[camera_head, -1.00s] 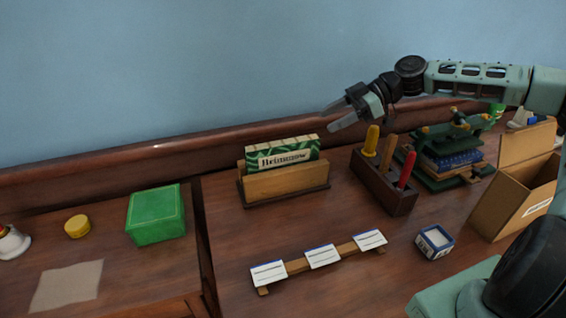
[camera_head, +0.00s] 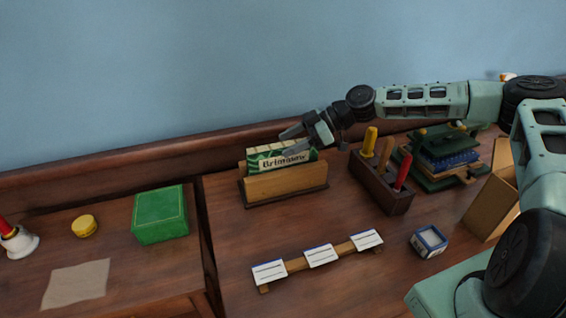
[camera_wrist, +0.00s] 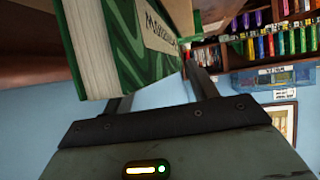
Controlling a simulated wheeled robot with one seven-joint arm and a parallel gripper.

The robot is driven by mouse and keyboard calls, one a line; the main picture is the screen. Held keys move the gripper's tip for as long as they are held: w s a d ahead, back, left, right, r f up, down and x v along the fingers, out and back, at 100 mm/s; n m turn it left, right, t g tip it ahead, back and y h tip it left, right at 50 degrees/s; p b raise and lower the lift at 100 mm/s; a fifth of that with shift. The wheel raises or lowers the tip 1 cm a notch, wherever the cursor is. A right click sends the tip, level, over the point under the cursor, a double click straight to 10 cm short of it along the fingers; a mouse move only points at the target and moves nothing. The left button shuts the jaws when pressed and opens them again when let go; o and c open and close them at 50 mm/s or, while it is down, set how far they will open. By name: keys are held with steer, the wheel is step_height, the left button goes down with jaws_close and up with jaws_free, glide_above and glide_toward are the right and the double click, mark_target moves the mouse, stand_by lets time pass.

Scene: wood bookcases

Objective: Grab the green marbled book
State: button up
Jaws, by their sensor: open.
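The green marbled book (camera_head: 272,158), with a cream label on its spine, stands in a wooden holder (camera_head: 286,184) at the middle of the desk. My gripper (camera_head: 287,142) is open at the book's right end, with its fingers at about the height of the book's top. In the wrist view the book (camera_wrist: 132,45) fills the upper middle, showing green marbling, pale page edges and part of the label. The fingers of my gripper (camera_wrist: 158,98) reach up toward it, one on each side of its lower part. Whether they touch it cannot be told.
A dark block with yellow, brown and red handles (camera_head: 381,183) stands right of the holder, below my arm. A green press (camera_head: 440,157) and a cardboard box (camera_head: 482,208) are further right. A green box (camera_head: 160,214) is left. A card rack (camera_head: 318,258) lies in front.

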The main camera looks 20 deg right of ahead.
jaws_close()
